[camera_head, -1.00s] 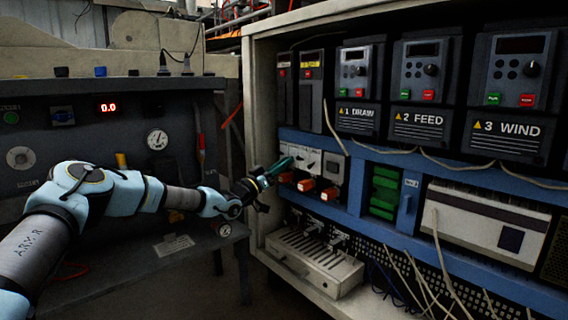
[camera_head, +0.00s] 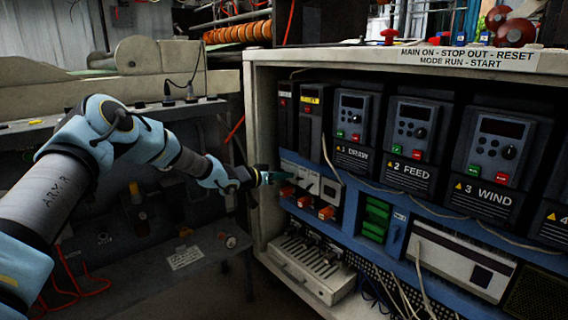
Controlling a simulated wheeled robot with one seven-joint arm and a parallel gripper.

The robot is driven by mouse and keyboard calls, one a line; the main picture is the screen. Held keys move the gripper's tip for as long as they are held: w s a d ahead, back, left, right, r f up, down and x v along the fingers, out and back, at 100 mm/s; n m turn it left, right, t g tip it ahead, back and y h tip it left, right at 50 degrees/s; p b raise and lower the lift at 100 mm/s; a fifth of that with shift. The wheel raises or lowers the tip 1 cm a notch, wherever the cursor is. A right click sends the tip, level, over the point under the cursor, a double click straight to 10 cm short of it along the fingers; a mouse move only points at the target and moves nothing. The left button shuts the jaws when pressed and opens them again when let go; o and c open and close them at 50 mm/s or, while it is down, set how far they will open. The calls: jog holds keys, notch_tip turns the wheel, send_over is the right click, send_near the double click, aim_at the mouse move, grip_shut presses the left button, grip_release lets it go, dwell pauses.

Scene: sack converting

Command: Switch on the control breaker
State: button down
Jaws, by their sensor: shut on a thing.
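My gripper (camera_head: 279,176) reaches in from the left with dark green fingers at the leftmost breaker. It is shut on a part there, which the fingers mostly hide. The breaker labels are too small to read, so I cannot tell which is the control breaker.
The cabinet's left post (camera_head: 263,150) stands close to my wrist. Drives marked DRAW, FEED (camera_head: 409,160) and WIND hang above the breakers, with loose cables below them. A pale slotted box (camera_head: 305,268) stands beneath. A green terminal block (camera_head: 375,218) is to the right.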

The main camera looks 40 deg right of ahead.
jog(key=shift+r+y+p, duration=0.4)
jog(key=shift+y+p, duration=0.3)
jog(key=shift+p, duration=1.4)
jog(key=shift+f+p, duration=0.2)
jog(key=shift+p, duration=0.35)
jog(key=c, duration=0.9)
grip_release()
jog(key=shift+d, duration=0.1)
jog(key=shift+r, duration=0.1)
jog(key=p+v, duration=0.1)
jog(key=v, duration=0.9)
jog(key=shift+a+r, duration=0.25)
jog(key=shift+a, duration=0.1)
